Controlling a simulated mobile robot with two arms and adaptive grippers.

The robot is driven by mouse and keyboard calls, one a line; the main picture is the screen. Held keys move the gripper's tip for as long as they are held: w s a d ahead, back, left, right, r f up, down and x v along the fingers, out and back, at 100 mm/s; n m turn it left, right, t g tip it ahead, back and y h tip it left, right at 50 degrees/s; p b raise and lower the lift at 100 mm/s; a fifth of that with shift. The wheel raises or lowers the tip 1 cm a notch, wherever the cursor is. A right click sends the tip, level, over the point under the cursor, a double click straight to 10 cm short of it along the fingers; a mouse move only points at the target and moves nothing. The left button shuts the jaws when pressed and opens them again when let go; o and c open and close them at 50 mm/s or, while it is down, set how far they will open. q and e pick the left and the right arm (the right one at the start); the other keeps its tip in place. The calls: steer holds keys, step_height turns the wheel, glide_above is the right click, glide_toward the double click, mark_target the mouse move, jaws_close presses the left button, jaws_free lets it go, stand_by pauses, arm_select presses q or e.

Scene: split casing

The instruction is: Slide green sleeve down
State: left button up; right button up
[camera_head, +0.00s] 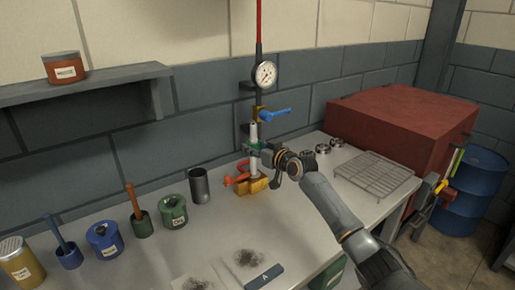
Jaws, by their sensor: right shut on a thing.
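The green sleeve (251,147) is small in view and sits around the upright pale tube (253,133) of the fixture at the back of the bench. My right gripper (262,150) reaches in from the right and is shut on the green sleeve at about its height. The fingers hide part of the sleeve. Below it stands a yellow-orange base block (258,185) with an orange-red piece (237,179) at its left. A blue lever (277,113) and a round gauge (265,74) are above the sleeve. My left gripper is out of view.
A dark cup (199,186) and several labelled pots, including a green one (174,211), stand left of the fixture. A wire rack (374,174) and a large red box (402,130) are on the right. A shelf (80,84) juts from the wall.

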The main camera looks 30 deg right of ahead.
steer(key=shift+f+b, duration=0.45)
steer(key=shift+f, duration=0.2)
steer(key=o, duration=1.8)
steer(key=shift+r, duration=0.1)
steer(key=s+p, duration=0.5)
steer(key=s, duration=0.4)
steer(key=shift+d, duration=0.35)
